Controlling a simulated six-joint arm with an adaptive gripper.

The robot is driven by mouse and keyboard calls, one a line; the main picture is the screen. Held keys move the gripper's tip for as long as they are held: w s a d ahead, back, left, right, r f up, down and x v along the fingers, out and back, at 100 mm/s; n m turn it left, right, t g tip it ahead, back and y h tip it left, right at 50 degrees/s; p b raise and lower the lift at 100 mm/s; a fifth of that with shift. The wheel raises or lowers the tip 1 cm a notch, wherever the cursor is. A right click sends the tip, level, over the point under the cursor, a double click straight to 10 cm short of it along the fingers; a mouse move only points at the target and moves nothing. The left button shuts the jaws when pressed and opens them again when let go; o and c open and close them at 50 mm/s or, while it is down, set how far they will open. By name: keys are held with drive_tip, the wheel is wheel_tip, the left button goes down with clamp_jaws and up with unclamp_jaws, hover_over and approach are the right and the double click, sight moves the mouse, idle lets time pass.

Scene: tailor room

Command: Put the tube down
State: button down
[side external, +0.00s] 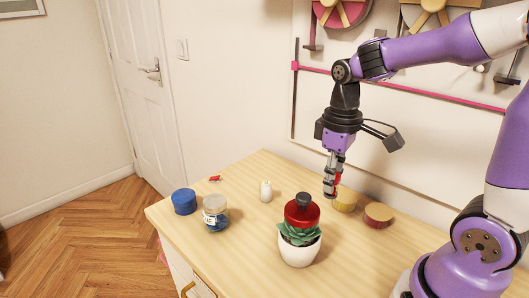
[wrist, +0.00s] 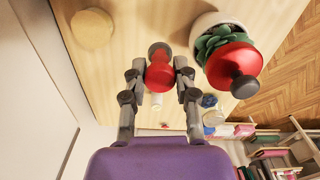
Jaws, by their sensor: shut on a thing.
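My gripper (wrist: 158,75) is shut on a small red tube (wrist: 160,75) with a grey, rounded end. The tube sits between the two fingertips in the wrist view. In the side view my gripper (side external: 331,190) points down above the table, and only a red sliver of the tube (side external: 338,180) shows beside the fingers. The tube appears to be held above the tabletop, behind and to the right of the potted plant. The exact gap under it cannot be told.
A potted succulent (side external: 299,250) stands close by, with a red, dark-knobbed thing (side external: 302,211) on top. A white bottle (side external: 265,192), jar (side external: 215,214) and blue tub (side external: 184,202) are left. The table (side external: 250,262) is bare at front.

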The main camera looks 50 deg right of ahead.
drive_tip(key=f, duration=1)
drive_tip(key=shift+s+d, duration=0.15)
drive_tip(key=shift+s, duration=0.05)
drive_tip(key=shift+f, duration=0.2)
drive_tip(key=c, duration=0.6)
unclamp_jaws()
